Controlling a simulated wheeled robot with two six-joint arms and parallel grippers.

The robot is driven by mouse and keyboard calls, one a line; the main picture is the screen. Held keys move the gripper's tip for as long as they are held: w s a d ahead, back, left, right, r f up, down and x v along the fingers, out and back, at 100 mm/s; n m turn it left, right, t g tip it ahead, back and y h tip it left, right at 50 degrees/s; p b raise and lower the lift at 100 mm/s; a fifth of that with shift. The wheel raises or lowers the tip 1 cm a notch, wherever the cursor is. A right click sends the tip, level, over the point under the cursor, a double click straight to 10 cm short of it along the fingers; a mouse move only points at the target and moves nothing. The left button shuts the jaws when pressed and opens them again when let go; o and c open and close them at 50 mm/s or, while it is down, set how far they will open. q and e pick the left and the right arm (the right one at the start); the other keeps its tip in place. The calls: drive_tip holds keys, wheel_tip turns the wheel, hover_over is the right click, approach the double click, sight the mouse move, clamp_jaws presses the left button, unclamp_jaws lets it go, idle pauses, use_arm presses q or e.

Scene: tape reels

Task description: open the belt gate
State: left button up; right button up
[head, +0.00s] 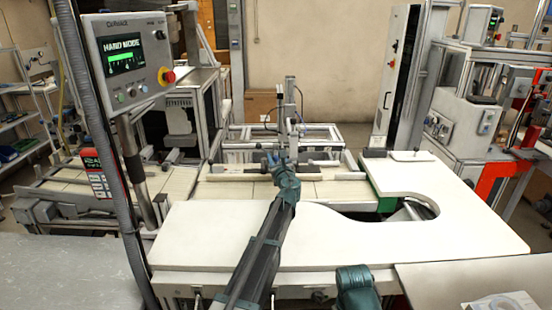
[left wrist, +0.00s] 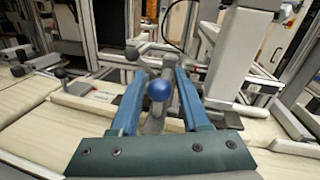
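My left gripper (head: 281,160) reaches forward over the white table to the far belt section. In the left wrist view its two blue fingers (left wrist: 157,78) are spread. A blue ball knob (left wrist: 159,90) on a grey stem shows between them, with a gap on each side. I cannot tell how deep the knob sits between the fingers. In the head view the knob is hidden by the gripper.
A white worktable (head: 215,235) with a rounded cutout fills the front. A control panel (head: 128,62) reading "HAND MODE", with a red stop button, stands left. A grey upright post (head: 290,105) rises just beyond the gripper. Machines stand at both sides.

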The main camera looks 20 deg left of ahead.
use_arm(q)
drive_tip(key=v, duration=1.3)
drive_tip(key=shift+s+d, duration=0.25)
drive_tip(key=shift+s, duration=0.05)
